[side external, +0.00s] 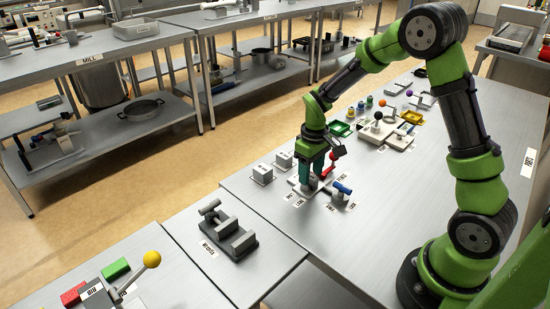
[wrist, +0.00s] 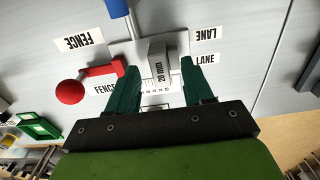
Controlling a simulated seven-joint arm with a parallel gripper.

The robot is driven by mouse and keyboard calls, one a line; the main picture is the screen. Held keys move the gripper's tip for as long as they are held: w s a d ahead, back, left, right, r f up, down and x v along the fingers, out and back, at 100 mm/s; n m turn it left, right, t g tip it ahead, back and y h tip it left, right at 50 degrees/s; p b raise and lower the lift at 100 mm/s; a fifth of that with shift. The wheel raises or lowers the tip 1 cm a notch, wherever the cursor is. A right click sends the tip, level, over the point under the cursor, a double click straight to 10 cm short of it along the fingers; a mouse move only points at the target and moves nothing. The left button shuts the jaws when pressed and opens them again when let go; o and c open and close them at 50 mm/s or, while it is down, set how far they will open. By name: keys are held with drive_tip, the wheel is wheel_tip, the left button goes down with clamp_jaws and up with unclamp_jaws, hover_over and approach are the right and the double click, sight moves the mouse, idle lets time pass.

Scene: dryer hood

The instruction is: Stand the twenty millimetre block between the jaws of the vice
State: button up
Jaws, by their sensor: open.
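A grey block marked "20 mm" (wrist: 160,58) sits on a pale plate with a printed scale in the wrist view. My gripper (wrist: 158,70) is open, with one green finger on each side of the block; I cannot tell whether either finger touches it. In the side view my gripper (side external: 317,182) is down at the same fixture, and the block cannot be made out there. The dark grey vice (side external: 228,236) stands to the left on a nearer bench, its jaws apart with nothing seen between them.
A red ball-ended handle (wrist: 72,91) and a blue handle (wrist: 118,8) stand close to my fingers. Two light grey blocks (side external: 262,174) sit left of the fixture. A yellow-knobbed lever (side external: 152,259) stands at the front left. Bare bench lies in front of the fixture.

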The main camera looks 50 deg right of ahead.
drive_tip(key=shift+f, duration=0.5)
clamp_jaws()
drive_tip(key=shift+r, duration=0.1)
